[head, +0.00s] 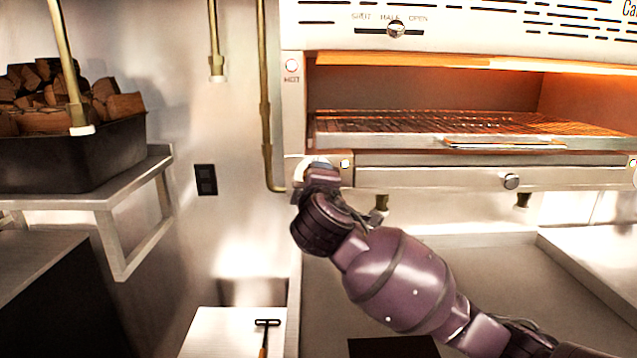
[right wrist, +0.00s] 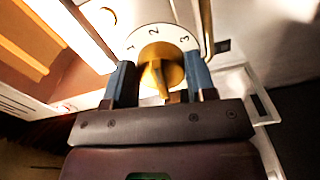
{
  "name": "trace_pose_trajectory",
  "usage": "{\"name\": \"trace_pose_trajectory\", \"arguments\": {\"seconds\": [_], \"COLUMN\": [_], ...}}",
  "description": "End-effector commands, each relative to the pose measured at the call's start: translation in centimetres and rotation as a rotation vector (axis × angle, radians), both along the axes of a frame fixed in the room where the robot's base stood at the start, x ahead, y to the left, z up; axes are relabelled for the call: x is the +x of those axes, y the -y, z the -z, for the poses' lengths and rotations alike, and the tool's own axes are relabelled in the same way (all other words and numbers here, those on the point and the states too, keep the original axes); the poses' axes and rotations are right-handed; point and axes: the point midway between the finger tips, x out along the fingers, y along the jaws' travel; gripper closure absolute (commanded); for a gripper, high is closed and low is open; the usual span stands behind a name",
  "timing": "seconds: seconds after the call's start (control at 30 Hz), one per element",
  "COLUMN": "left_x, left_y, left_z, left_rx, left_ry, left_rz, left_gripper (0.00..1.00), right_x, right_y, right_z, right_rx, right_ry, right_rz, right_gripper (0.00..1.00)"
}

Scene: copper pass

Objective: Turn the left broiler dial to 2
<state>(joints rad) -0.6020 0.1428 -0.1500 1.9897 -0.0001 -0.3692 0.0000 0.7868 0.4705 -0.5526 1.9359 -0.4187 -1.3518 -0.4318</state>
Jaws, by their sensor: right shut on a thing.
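The left broiler dial sits at the lower left corner of the broiler (head: 430,178); in the head view my gripper hides most of it. In the right wrist view the dial's white face (right wrist: 136,43) shows the numbers 1, 2 and 3, with 2 in the middle. Its brass knob (right wrist: 163,66) stands between the two blue fingers of my right gripper (head: 321,175), which is shut on it. I cannot tell for certain which number the knob's ridge points to. My left gripper is in neither view.
The glowing broiler rack (head: 430,124) is above and right of my gripper. A brass pipe (head: 266,100) runs down just left. A bin of firewood (head: 75,155) stands on the left shelf.

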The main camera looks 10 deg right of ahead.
Motion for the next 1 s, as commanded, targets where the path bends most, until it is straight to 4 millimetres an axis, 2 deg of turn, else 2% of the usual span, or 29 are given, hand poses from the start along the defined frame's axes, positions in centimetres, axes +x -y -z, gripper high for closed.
{"name": "trace_pose_trajectory", "arguments": {"seconds": [0.17, 0.2, 0.33, 0.73, 0.87, 1.0], "left_x": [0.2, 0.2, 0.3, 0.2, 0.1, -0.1], "left_y": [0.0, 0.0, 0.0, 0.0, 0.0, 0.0], "left_z": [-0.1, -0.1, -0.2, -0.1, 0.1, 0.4], "left_rx": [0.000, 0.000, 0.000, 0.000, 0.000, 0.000], "left_ry": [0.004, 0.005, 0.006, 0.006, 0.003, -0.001], "left_rz": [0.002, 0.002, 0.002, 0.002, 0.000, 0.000], "left_gripper": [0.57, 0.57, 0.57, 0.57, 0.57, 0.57], "right_x": [0.0, 0.0, 0.0, -0.7, -2.4, -4.9], "right_y": [-0.1, -0.1, -0.1, -0.2, -0.6, -1.1], "right_z": [0.2, 0.2, 0.1, 0.1, 0.1, 0.2], "right_rx": [0.000, -0.001, -0.001, -0.001, 0.000, 0.001], "right_ry": [-0.004, -0.004, -0.003, -0.002, 0.000, -0.002], "right_rz": [-0.003, -0.003, -0.002, -0.002, -0.004, -0.004], "right_gripper": [0.72, 0.46, 0.26, 0.25, 0.25, 0.25]}}
